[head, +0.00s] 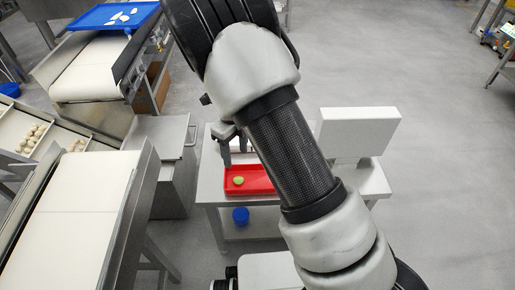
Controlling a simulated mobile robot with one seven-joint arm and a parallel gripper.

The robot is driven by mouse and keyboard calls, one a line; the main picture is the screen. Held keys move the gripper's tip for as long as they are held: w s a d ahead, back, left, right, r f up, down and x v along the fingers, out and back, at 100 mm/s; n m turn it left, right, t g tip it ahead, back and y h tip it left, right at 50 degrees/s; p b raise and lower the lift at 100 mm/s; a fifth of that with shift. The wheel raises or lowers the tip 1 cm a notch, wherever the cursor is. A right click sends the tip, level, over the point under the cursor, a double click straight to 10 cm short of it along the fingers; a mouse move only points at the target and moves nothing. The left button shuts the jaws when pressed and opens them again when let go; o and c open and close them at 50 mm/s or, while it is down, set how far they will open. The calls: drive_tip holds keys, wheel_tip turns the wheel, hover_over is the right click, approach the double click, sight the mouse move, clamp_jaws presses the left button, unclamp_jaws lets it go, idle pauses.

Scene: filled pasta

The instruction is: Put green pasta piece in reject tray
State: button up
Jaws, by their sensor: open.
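The green pasta piece (239,181) lies in a shallow red tray (262,189), near its left side. The tray sits on a small light-coloured table. It is the only red tray in view and I see no label on it. My gripper (232,154) is above the tray's far left part, pointing down, open and apart from the green piece. My arm crosses the picture and hides part of the tray's right side and the table behind it.
A white box-like unit (358,131) stands right of my arm. Conveyors (72,215) run along the left, with pale pasta pieces (32,139) in a bin and more on a blue tray (95,17). A blue bucket (240,216) is below the table.

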drive_tip(key=s+d+r+n+t+y, duration=0.1)
drive_tip(key=s+d+r+n, duration=0.25)
drive_tip(key=r, duration=0.35)
drive_tip(key=s+d+r+n+t, duration=0.1)
drive_tip(key=s+d+r+n, duration=0.1)
drive_tip(key=r+n, duration=0.4)
drive_tip(key=s+d+r+n+y, duration=0.1)
drive_tip(key=s+d+r+n, duration=0.15)
drive_tip(key=r, duration=0.65)
drive_tip(key=s+d+r+n+t, duration=0.1)
drive_tip(key=s+d+r+n, duration=0.1)
drive_tip(key=s+n, duration=0.2)
drive_tip(key=s+d+r+n+t+h, duration=0.1)
drive_tip(key=s+d+r+n, duration=0.2)
drive_tip(key=s+n, duration=0.2)
drive_tip(key=s+d+r+n+t+h, duration=0.1)
drive_tip(key=s+d+r+n, duration=0.1)
drive_tip(key=s+n, duration=0.3)
drive_tip(key=shift+s+d+r+t, duration=0.25)
drive_tip(key=shift+s+d+t, duration=0.2)
drive_tip(key=shift+s, duration=0.25)
drive_tip(key=shift+r, duration=0.1)
